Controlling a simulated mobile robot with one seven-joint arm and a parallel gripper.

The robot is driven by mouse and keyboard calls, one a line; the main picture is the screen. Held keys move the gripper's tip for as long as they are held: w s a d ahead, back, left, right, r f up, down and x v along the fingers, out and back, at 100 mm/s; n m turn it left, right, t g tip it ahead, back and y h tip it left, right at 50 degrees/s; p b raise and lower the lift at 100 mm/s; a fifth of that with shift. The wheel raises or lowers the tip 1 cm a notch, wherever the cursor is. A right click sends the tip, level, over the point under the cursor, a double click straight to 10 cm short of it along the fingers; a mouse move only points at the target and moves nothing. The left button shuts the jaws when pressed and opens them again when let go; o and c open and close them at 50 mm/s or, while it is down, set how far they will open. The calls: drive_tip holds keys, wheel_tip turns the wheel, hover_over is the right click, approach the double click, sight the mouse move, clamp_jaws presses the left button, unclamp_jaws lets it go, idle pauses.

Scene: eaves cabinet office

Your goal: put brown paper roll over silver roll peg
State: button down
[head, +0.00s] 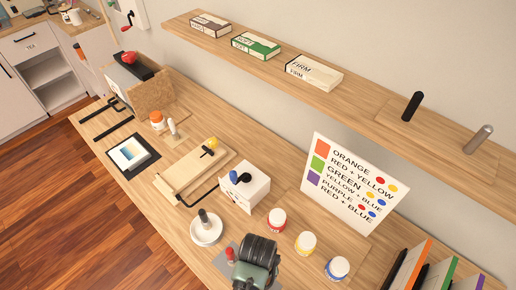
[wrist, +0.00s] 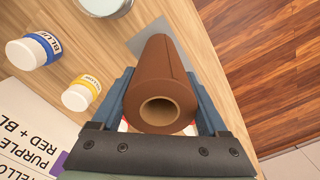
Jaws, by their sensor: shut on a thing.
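The brown paper roll (wrist: 168,72) is a hollow cylinder, its open end facing the wrist camera. My gripper (wrist: 163,92) is shut on it, with blue fingers along both sides. In the head view my gripper (head: 257,262) is dark, low over the front of the bench, and hides the roll. The silver roll peg (head: 479,139) stands tilted outward on the wall shelf at the far right, empty and well apart from my gripper. A black peg (head: 412,106) stands to its left, also bare.
The shelf (head: 355,95) also holds several boxes, such as a FIRM box (head: 307,72). Below it stand a colour sign (head: 350,185), red (head: 277,219), yellow (head: 305,243) and blue (head: 338,268) jars, and a white box (head: 247,188). Upright folders (head: 412,265) fill the lower right.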

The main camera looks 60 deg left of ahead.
drive_tip(key=shift+f, duration=0.15)
drive_tip(key=shift+f, duration=0.15)
unclamp_jaws()
drive_tip(key=shift+b, duration=0.4)
drive_tip(key=shift+b, duration=0.3)
wheel_tip(320, 180, up, 13)
drive_tip(key=shift+s+a, duration=0.15)
drive_tip(key=shift+s, duration=0.05)
